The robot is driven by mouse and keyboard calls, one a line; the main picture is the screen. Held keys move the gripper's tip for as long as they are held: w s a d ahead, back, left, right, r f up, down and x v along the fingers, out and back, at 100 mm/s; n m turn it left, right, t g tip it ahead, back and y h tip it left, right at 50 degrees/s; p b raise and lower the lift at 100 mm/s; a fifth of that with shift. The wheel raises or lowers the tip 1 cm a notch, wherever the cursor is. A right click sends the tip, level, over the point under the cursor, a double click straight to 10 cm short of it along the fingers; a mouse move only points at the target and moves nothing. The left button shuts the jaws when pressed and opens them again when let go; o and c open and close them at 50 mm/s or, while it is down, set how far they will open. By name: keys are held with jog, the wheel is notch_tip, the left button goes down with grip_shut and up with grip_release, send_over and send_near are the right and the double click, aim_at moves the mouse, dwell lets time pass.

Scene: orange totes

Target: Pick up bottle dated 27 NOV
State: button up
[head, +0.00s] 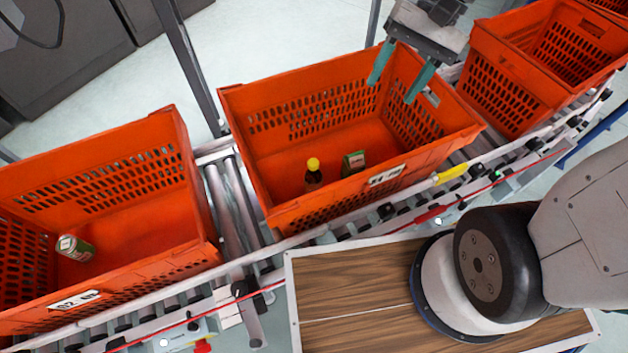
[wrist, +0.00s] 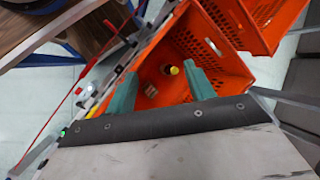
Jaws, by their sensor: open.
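A dark bottle with a yellow cap (head: 313,172) stands upright in the middle orange tote (head: 300,100). Its date cannot be read. A green box-like item (head: 353,163) stands to its right in the same tote. My gripper (head: 392,82) is open and empty, with teal fingers, over the tote's back right part, above and to the right of the bottle. In the wrist view the bottle's yellow cap (wrist: 173,70) shows between the fingers (wrist: 158,84), farther off, with the small item (wrist: 150,90) to its left.
A left orange tote (head: 110,190) holds a can (head: 75,247). More orange totes (head: 545,60) stand to the right on the roller conveyor (head: 232,205). The tote walls surround the bottle. A wooden board (head: 350,300) lies in front of the conveyor.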

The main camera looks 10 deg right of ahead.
aim_at(313, 162)
jog(key=w+a+f+m+g+y, duration=0.1)
jog(key=w+a+f+m+y, duration=0.15)
jog(key=w+f, duration=0.4)
jog(key=w+a+f+m+y, duration=0.1)
jog(key=w+f+m+y, duration=0.25)
jog(key=f, duration=0.65)
notch_tip(313, 162, down, 18)
jog(key=a+m+t+y, duration=0.1)
jog(key=a+m+y, duration=0.15)
jog(key=m, duration=0.35)
jog(key=shift+h, duration=0.45)
jog(key=x, duration=0.6)
jog(key=shift+w+a, duration=0.3)
jog(key=shift+a, duration=0.25)
jog(key=shift+c, duration=0.3)
grip_shut()
